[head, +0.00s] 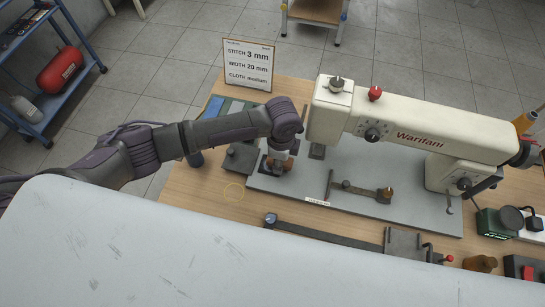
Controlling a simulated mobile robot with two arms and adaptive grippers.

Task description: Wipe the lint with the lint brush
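My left arm comes in from the left, and its gripper (280,158) points down over the left end of the sewing machine's grey base plate (350,208). Dark and orange-brown parts show at its fingertips, low at the plate. I cannot tell whether these are the lint brush or a part of the machine, nor whether the fingers are shut. No lint can be made out. The cream sewing machine (410,128) stands just right of the gripper. My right gripper is not in view.
A sign card (248,64) stands behind the arm. A long dark bar (330,233) lies along the front. A green box (493,223) is at the right. A blue shelf cart (45,65) stands at the left.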

